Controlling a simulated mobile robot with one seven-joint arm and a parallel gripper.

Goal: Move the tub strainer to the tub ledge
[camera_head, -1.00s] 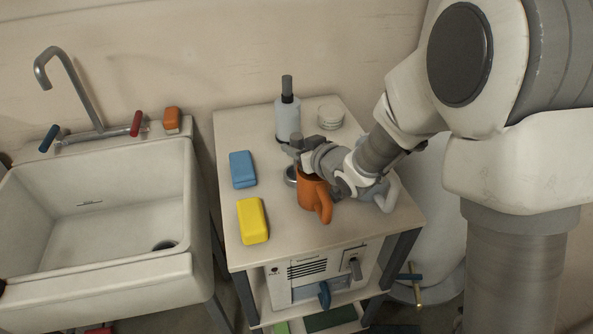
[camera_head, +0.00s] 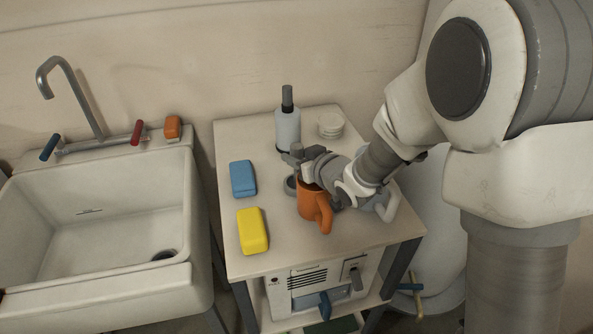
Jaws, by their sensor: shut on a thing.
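The tub strainer (camera_head: 290,186) shows as a small grey round piece on the table top, partly hidden behind my gripper and an orange mug (camera_head: 312,204). My gripper (camera_head: 294,172) is over it, pointing left, and is shut on it; the contact itself is mostly hidden. I cannot tell whether the strainer is lifted off the table. The tub is the white basin (camera_head: 100,225) at the left. Its ledge (camera_head: 105,150) runs along the back, with the faucet, a blue and a red handle, and an orange block (camera_head: 172,127) at its right end.
The table (camera_head: 238,145) also holds a blue block (camera_head: 243,179), a yellow block (camera_head: 252,231), a spray-type bottle (camera_head: 287,125), stacked white dishes (camera_head: 331,124) and a grey mug (camera_head: 383,205). The orange mug stands close beside my gripper. A narrow gap separates table and tub.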

